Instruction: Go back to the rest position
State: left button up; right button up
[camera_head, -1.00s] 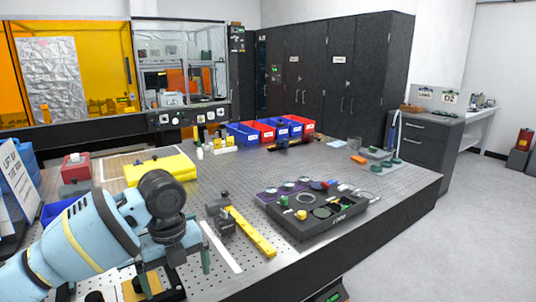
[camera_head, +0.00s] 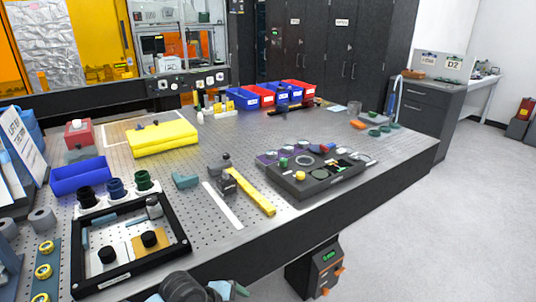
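Part of my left arm shows at the bottom edge of the head view, with a dark round joint and light blue parts. The visible bit of my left gripper (camera_head: 228,290) lies low in front of the table's near edge, just right of a black-framed tray. Most of it is cut off by the picture's edge, so its opening and anything held cannot be made out. My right gripper is not in view.
The perforated table (camera_head: 225,150) bears the black-framed tray (camera_head: 100,287), a dark tool tray (camera_head: 300,190), a yellow block (camera_head: 160,138), a yellow bar (camera_head: 255,196) and blue and red bins (camera_head: 242,98). A control box (camera_head: 325,265) hangs below the front edge.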

pick_arm(q)
jog(key=s+f+n+t, duration=0.2)
jog(key=s+f+n, duration=0.3)
jog(key=s+a+f+n+t+y, duration=0.1)
jog(key=s+a+f+n, duration=0.1)
jog(key=s+a+n, duration=0.2)
jog(key=s+a+f+n+t+y, duration=0.1)
jog(key=s+a+f+n, duration=0.2)
jog(key=s, duration=0.8)
jog(key=s+a+f+n+t+y, duration=0.2)
jog(key=s+a+n, duration=0.3)
jog(key=s+a, duration=0.1)
jog(key=shift+s+a+f+n+p, duration=0.15)
jog(key=shift+s+f+n+p, duration=0.25)
jog(key=shift+s, duration=0.5)
